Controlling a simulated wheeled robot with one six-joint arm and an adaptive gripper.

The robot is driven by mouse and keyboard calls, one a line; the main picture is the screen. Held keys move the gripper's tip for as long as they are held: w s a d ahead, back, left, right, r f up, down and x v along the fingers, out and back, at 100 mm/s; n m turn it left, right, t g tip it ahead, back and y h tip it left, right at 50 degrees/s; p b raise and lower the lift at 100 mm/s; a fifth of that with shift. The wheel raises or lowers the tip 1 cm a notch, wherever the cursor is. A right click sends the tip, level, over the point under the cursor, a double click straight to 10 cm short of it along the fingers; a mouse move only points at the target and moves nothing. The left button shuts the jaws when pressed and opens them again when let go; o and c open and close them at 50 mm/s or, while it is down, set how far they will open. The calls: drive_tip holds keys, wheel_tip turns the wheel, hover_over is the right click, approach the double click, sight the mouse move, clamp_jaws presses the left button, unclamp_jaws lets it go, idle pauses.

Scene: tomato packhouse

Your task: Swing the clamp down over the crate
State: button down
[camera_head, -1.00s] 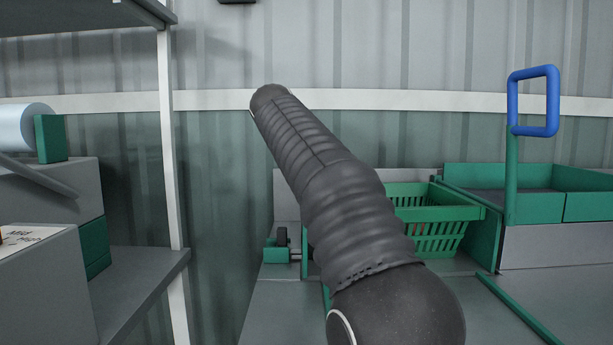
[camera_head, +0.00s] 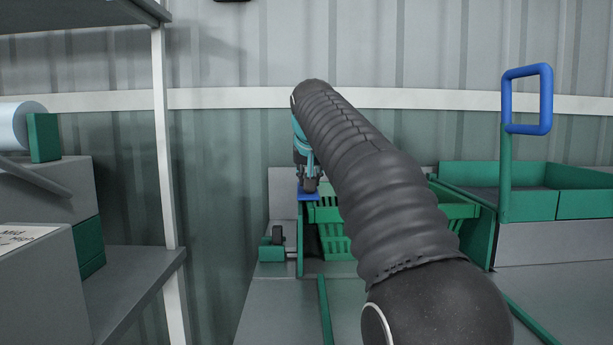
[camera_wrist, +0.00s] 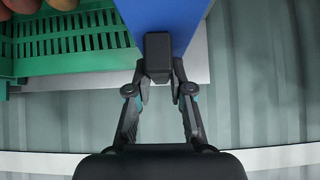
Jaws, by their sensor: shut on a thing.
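The green slatted crate (camera_head: 335,243) stands on the grey bench beyond my arm, which hides much of it. Its slatted wall (camera_wrist: 75,42) shows at the upper left of the wrist view, with round reddish produce inside. The clamp has a blue part (camera_head: 307,194), at the crate's left end in the head view, above a green upright (camera_head: 301,240). My gripper (camera_head: 309,182) is shut on this blue part, which shows as a wide blue face (camera_wrist: 165,18) in the wrist view. Whether the clamp touches the crate is hidden.
A blue loop handle on a green post (camera_head: 528,100) rises at the right, beside a green tray (camera_head: 500,205). A grey shelf rack with a white post (camera_head: 165,140) stands at the left. Ribbed wall closes the back.

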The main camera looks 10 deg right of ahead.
drive_tip(key=c, duration=1)
unclamp_jaws()
drive_tip(key=shift+c, duration=0.2)
drive_tip(key=v, duration=1.2)
